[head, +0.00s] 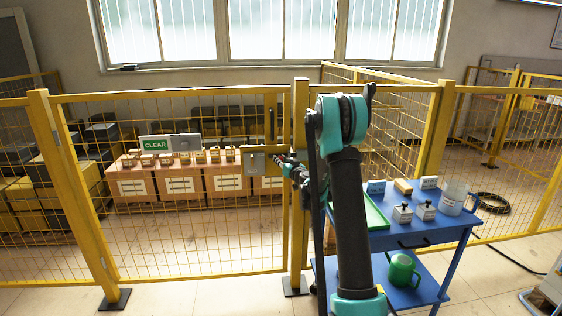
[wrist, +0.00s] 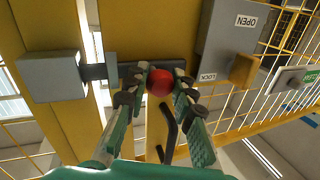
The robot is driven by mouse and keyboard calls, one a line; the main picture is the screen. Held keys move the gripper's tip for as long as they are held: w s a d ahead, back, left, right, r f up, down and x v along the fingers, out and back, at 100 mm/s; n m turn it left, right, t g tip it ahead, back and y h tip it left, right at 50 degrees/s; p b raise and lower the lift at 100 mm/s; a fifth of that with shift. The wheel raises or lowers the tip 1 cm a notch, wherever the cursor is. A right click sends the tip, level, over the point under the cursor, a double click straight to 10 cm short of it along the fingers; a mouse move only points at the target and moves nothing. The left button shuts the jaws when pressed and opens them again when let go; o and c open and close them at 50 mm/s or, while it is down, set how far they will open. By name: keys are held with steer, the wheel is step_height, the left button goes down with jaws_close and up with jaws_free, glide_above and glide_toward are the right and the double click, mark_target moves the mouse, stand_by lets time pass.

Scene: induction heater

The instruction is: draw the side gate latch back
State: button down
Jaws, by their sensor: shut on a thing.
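The side gate latch shows in the wrist view as a dark sliding bolt (wrist: 100,72) with a round red knob (wrist: 160,82). The bolt spans the gap between the yellow gate frame and post, and its end meets a grey block (wrist: 55,78) on the left. My gripper (wrist: 158,90) is shut on the red knob, one finger on each side of it. In the head view my gripper (head: 288,164) is at the gate's edge by the yellow post. My fingers hide part of the bolt's mount.
A blue cart (head: 415,238) with a green tray (head: 377,213) and labelled items stands right of my arm. Boxes lie behind the yellow mesh gate (head: 190,275).

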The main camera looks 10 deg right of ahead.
mark_target(264, 158)
steer(key=a, duration=0.6)
steer(key=shift+a, duration=0.15)
steer(key=c, duration=1.5)
jaws_free()
steer(key=shift+a, duration=0.15)
steer(key=shift+c, duration=0.2)
steer(key=shift+s, duration=0.1)
steer(key=shift+s+d, duration=0.3)
steer(key=shift+s, duration=0.05)
steer(key=v, duration=1.1)
